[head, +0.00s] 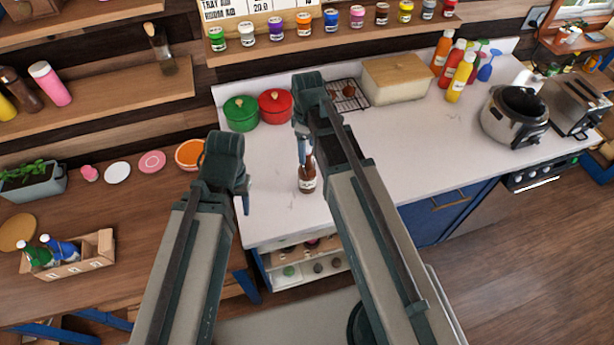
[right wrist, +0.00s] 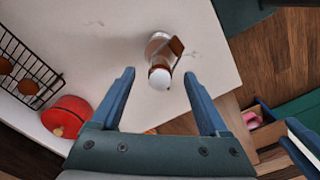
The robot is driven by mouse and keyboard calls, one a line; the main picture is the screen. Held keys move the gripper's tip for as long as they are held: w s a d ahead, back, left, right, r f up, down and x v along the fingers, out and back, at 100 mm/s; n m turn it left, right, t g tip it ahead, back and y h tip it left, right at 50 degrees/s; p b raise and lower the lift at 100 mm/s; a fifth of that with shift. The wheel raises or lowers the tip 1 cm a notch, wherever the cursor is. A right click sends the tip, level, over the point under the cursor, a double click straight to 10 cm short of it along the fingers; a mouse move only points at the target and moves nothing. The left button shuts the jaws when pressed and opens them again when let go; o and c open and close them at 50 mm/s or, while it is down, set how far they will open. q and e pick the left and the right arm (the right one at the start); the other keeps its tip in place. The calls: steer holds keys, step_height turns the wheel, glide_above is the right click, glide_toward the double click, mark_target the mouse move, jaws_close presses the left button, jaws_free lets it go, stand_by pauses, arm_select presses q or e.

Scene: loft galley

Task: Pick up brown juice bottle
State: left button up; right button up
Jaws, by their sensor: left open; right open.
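The brown juice bottle (head: 307,182), with a pale label, stands upright near the front left edge of the white counter (head: 375,150). My right gripper (head: 304,152) is open just above it and hides its top in the head view. In the right wrist view the bottle (right wrist: 160,62) shows its white cap towards me, ahead of and between the spread fingertips of the right gripper (right wrist: 160,80), not gripped. My left gripper (head: 244,198) is open and empty, to the left of the bottle near the counter's left edge.
A green pot (head: 241,114) and a red pot (head: 275,107) stand behind the bottle, with a wire rack (head: 347,96) and a bread box (head: 397,78) to their right. Sauce bottles (head: 464,73) and a cooker (head: 514,116) are farther right. The counter around the bottle is clear.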

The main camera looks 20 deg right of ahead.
mark_target(307, 158)
step_height(307, 158, down, 5)
steer(key=b, duration=0.4)
steer(key=shift+r, duration=0.15)
jaws_close()
stand_by(1.1)
